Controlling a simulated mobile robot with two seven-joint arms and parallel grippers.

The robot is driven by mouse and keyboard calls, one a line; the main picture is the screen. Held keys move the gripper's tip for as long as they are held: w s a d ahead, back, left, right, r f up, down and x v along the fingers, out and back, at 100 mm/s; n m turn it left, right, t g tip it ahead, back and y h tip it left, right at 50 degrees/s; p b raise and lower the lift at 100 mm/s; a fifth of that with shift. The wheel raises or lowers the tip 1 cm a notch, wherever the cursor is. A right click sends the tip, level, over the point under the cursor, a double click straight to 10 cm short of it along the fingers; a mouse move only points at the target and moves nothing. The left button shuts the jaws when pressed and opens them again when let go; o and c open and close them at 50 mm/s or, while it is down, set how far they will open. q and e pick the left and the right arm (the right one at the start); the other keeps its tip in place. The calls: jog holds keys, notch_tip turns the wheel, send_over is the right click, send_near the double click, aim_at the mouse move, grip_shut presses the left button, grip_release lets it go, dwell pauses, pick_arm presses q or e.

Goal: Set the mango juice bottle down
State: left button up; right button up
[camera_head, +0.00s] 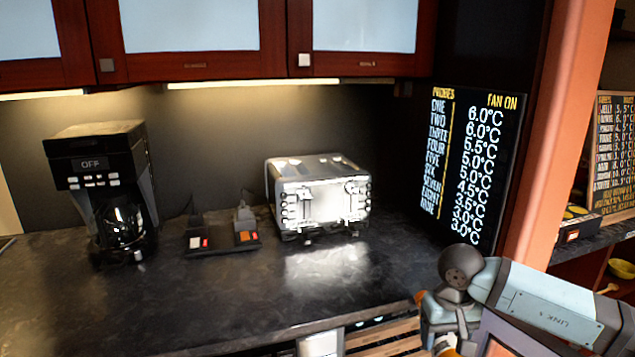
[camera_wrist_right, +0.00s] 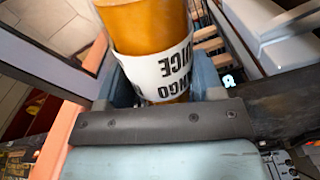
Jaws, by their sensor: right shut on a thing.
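The mango juice bottle (camera_wrist_right: 150,28) fills the upper middle of the right wrist view. It is orange with a white label (camera_wrist_right: 165,72) reading "MANGO JUICE" upside down. My right gripper (camera_wrist_right: 158,88) is shut on it, with a blue-grey finger on each side. The bottle's ends are out of that view, so I cannot tell whether anything supports it. In the head view my right arm comes in at the lower right, and the bottle cannot be clearly made out there. My left gripper is not in view.
A dark counter (camera_head: 200,310) spans the head view, with clear room at its front. On it stand a coffee maker (camera_head: 100,175), a black tray (camera_head: 222,243) and a silver toaster (camera_head: 322,197).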

pick_arm(q)
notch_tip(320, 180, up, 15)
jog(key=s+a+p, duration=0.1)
jog(key=p, duration=1.6)
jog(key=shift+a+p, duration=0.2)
jog(key=shift+p, duration=0.1)
pick_arm(e)
jog(key=s+r, duration=1)
jog(key=r, duration=0.5)
jog(key=shift+r, duration=0.15)
